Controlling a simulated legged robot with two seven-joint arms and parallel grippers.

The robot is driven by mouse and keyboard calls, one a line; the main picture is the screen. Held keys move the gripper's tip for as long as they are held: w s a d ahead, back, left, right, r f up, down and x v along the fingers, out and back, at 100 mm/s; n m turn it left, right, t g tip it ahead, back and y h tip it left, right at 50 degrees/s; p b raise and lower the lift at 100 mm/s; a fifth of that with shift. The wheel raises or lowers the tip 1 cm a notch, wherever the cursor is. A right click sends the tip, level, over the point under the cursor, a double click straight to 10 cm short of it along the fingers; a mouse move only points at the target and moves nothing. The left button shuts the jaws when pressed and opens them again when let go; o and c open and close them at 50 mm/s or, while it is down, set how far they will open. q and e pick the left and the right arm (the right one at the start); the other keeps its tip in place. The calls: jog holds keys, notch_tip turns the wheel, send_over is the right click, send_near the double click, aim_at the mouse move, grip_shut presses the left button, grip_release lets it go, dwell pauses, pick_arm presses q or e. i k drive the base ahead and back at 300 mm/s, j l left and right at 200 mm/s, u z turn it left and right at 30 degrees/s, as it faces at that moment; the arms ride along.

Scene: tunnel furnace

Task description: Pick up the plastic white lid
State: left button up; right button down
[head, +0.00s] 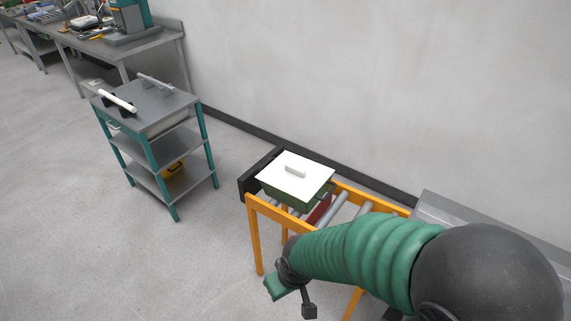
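The white lid (300,172) lies on a dark green box (290,193) at the far left end of an orange-framed roller conveyor (338,208). The lid is flat and rectangular, with a pale raised handle (295,171) at its middle. My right arm comes in from the lower right. My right gripper (291,299) hangs below and in front of the conveyor, well apart from the lid. Its two tips look spread with nothing between them. My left gripper is out of view.
A black stop (259,175) stands at the conveyor's left end, close to the box. A grey and teal shelf cart (153,112) stands to the left. A long workbench (120,50) is behind it. The wall runs close behind the conveyor. The floor at the front left is clear.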

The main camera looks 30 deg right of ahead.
aim_at(299, 177)
jog(key=i+l+z, duration=0.15)
jog(key=i+z, duration=0.2)
jog(key=i, duration=0.2)
jog(key=i+z, duration=0.4)
jog(key=i+j+z, duration=0.2)
jog(key=i+z, duration=0.15)
jog(key=i, duration=0.3)
